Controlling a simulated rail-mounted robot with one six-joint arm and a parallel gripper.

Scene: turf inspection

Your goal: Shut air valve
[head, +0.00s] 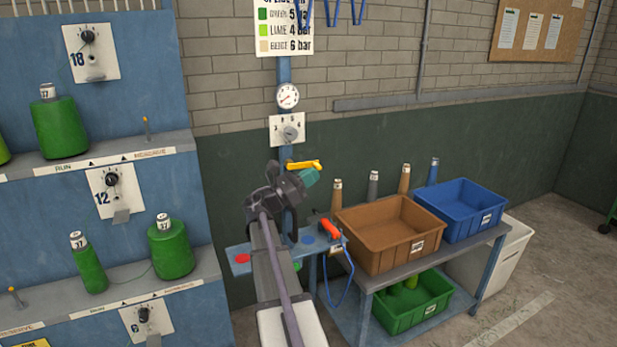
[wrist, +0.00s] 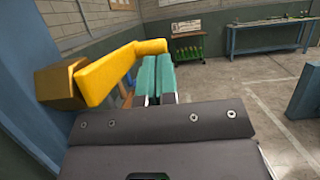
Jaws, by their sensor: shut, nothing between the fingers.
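The air valve's yellow lever (head: 304,164) points right from the blue post, roughly level, below the dial plate. In the wrist view the lever (wrist: 105,72) runs from a brass-coloured valve body (wrist: 60,87) at the left to a bent end beside my fingertips. My gripper (head: 310,176) has teal fingers, shut together with nothing between them, just below the lever's outer end. The fingers also show in the wrist view (wrist: 156,76), right of the lever and very close to it. I cannot tell whether they touch it. My arm hides part of the post below.
A pressure gauge (head: 288,95) and a dial plate (head: 287,130) sit on the post above the valve. A brown crate (head: 385,258) and a blue crate (head: 460,226) stand on the bench at right. An orange-handled tool (head: 330,229) lies below my gripper. A cone rack fills the left.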

